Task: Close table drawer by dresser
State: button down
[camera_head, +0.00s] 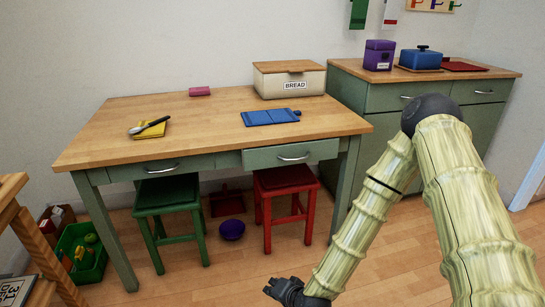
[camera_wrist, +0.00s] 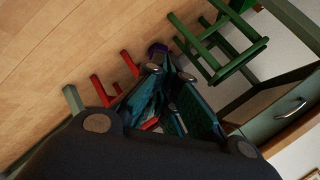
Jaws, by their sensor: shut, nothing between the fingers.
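The wooden-topped table (camera_head: 210,123) has two green drawers. Its right drawer (camera_head: 290,154), on the side by the dresser (camera_head: 386,97), is pulled out a little and has a silver handle. The left drawer (camera_head: 160,167) looks flush with the table front. My gripper (camera_head: 284,290) is low in front of the table, near the floor, below the right drawer and apart from it. In the wrist view my gripper (camera_wrist: 168,72) is shut and empty. A green drawer front with a handle (camera_wrist: 292,112) shows at the right there; I cannot tell which one.
A red stool (camera_head: 286,178) stands under the right drawer and a green stool (camera_head: 168,195) under the left. A purple bowl (camera_head: 232,230) lies on the floor between them. A bread box (camera_head: 289,79) and a blue mat (camera_head: 268,118) are on the table.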

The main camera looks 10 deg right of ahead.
jog(key=w+d+r+m+t, duration=0.3)
jog(key=w+r+m+t, duration=0.2)
jog(key=w+r, duration=0.8)
jog(key=m+t+h, duration=0.3)
jog(key=m+t, duration=0.1)
send_near(272, 151)
jog(key=w+b, duration=0.1)
jog(key=w, duration=0.2)
jog(key=w+b, duration=0.2)
jog(key=w, duration=0.2)
jog(key=shift+a+r+b, duration=0.15)
jog(key=shift+r+b, duration=0.05)
jog(key=shift+b, duration=0.1)
